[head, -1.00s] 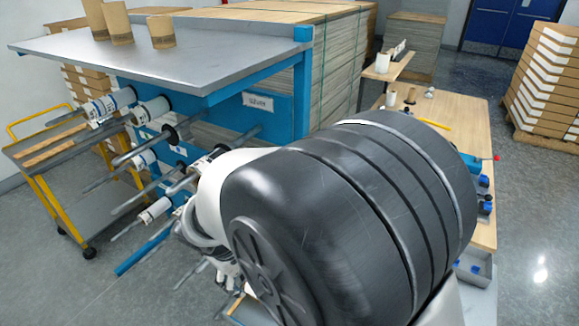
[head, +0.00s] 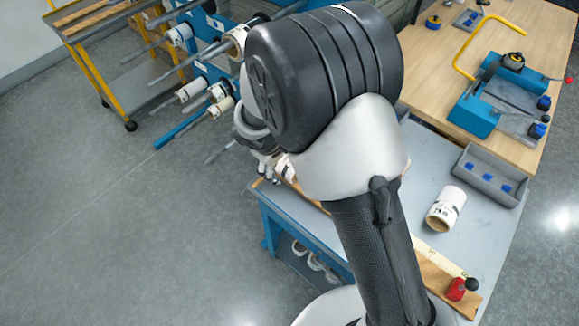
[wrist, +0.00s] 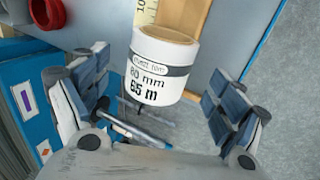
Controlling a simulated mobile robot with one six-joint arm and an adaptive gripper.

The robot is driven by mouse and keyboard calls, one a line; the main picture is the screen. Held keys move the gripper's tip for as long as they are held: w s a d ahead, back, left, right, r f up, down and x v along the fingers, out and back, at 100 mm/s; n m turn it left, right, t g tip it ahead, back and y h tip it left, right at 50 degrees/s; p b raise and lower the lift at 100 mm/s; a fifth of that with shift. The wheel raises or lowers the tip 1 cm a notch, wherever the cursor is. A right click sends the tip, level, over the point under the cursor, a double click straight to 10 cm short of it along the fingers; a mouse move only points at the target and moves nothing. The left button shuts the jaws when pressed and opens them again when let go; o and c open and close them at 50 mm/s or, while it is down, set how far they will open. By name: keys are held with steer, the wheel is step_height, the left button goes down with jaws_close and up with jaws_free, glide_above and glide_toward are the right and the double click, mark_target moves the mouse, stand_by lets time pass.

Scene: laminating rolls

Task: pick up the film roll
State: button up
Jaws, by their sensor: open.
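A white film roll (wrist: 160,72) with a tan top end and a printed label reading "65 m" is in the wrist view. My gripper (wrist: 155,82) is open, with one padded finger on each side of this roll and visible gaps between. In the head view my arm hides most of my gripper; a small part of a white roll (head: 287,170) shows beside it at the table's left edge. Another white roll (head: 445,208) lies on the grey table (head: 470,235) to the right of my arm.
A blue rack with rolls on spindles (head: 192,90) stands behind my gripper. A grey tray (head: 490,175) with blue pieces, a ruler on a wooden board (head: 445,285) and a red-knobbed part (head: 460,288) are on the table. A wooden bench (head: 425,75) is behind.

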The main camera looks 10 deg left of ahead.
mark_target(285, 161)
steer(key=x, duration=0.1)
steer(key=b+x, duration=0.1)
steer(key=x, duration=0.1)
steer(key=b+x, duration=0.1)
steer(key=x, duration=0.1)
steer(key=shift+w+a+f, duration=0.2)
steer(key=shift+w+a, duration=0.05)
steer(key=shift+r, duration=0.1)
steer(key=shift+c, duration=0.5)
steer(key=c, duration=1.1)
steer(key=shift+c, duration=0.2)
steer(key=shift+r, duration=0.15)
